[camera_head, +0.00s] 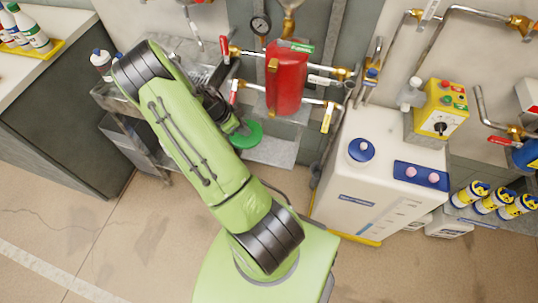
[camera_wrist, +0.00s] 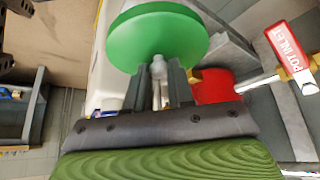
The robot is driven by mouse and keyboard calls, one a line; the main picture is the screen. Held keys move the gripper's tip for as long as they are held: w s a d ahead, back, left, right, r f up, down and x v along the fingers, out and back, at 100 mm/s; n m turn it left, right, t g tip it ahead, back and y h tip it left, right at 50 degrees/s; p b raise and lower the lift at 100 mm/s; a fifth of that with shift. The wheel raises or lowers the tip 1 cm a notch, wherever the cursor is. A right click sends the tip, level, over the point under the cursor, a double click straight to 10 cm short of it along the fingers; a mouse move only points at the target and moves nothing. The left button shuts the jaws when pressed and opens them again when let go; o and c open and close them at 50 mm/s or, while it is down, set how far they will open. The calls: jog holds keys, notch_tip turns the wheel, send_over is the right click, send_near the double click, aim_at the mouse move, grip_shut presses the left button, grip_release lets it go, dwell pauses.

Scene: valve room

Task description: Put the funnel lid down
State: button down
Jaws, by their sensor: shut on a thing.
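The funnel lid (camera_head: 249,135) is a green disc. In the wrist view the lid (camera_wrist: 158,36) shows its broad green face and rim, with a pale knob between the fingers. My gripper (camera_wrist: 160,82) is shut on that knob. In the head view my gripper (camera_head: 232,124) is partly hidden by my green arm, and the lid is held just left of and below the red pot (camera_head: 287,80). I cannot tell how high the lid is above the grey surface behind it. A brass fitting (camera_head: 289,24) stands above the pot.
Pipes with red-handled valves (camera_head: 233,50) and a gauge (camera_head: 260,25) surround the pot. A grey ledge (camera_head: 272,154) lies below it. A white tank (camera_head: 385,165) with a blue cap stands right. A metal cart (camera_head: 125,105) holding bottles stands left. A red "POT INLET" tag (camera_wrist: 287,46) shows in the wrist view.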

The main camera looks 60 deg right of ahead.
jog(key=s+d+m+g+y+b, duration=0.1)
jog(key=s+d+m+g+y, duration=0.2)
jog(key=s+m, duration=0.35)
jog(key=shift+t, duration=0.5)
jog(key=f, duration=0.3)
jog(key=f+b, duration=0.1)
jog(key=f, duration=0.3)
jog(key=d+f+b, duration=0.1)
jog(key=f, duration=0.2)
jog(key=shift+s+d+f, duration=0.1)
jog(key=shift+s+f, duration=0.15)
jog(key=shift+s, duration=0.1)
jog(key=shift+f+b, duration=0.15)
jog(key=shift+b, duration=0.15)
jog(key=c, duration=1)
grip_release()
